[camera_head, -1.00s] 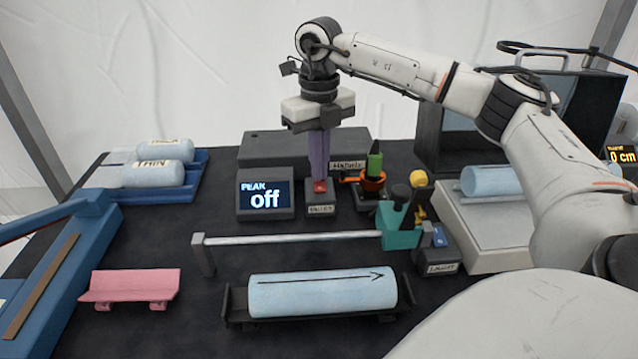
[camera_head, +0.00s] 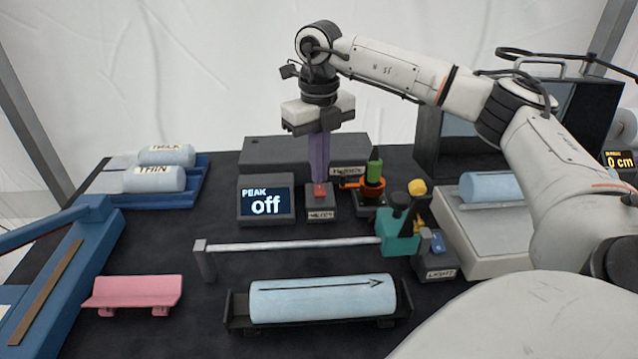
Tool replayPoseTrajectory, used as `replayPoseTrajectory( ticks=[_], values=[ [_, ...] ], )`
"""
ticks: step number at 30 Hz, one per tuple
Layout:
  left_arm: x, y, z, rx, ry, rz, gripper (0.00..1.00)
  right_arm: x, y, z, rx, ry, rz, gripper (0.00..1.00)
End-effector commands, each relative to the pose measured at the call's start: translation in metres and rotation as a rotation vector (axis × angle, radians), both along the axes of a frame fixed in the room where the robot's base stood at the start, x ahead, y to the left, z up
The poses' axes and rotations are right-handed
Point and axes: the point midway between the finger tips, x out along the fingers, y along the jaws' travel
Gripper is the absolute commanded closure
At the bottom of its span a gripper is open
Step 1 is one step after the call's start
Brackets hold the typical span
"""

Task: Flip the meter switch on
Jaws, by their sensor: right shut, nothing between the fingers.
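The meter switch (camera_head: 320,206) is a small dark box with a red top and a label on its front, in the middle of the table. My right gripper (camera_head: 320,184) points straight down with its purple fingers shut and empty. The fingertips are at the red top of the switch and partly hide it; I cannot tell whether they press on it. The meter display (camera_head: 265,203), left of the switch, reads "PEAK off". My left gripper is not in view.
A metal rail (camera_head: 290,246) with a teal carriage (camera_head: 400,238) lies in front of the switch. A blue cylinder (camera_head: 325,298) rests in a dark cradle nearer. An orange and green part (camera_head: 373,185) stands close right. Further right is a light switch box (camera_head: 440,262).

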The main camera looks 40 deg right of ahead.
Motion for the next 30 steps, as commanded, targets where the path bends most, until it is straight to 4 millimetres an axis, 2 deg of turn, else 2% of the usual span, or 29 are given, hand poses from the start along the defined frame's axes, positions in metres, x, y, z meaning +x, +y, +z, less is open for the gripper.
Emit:
replayPoseTrajectory(
  ticks=[3, 18, 30],
  values=[
    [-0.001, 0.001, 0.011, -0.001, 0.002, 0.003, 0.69, 0.000, 0.000, 0.014, 0.000, 0.000, 0.000, 1.00],
    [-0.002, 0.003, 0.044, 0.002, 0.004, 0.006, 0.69, 0.000, 0.000, 0.053, 0.001, -0.002, 0.000, 1.00],
    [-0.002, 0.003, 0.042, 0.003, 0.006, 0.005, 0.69, 0.001, 0.000, 0.053, 0.000, -0.002, 0.000, 1.00]
  ],
)
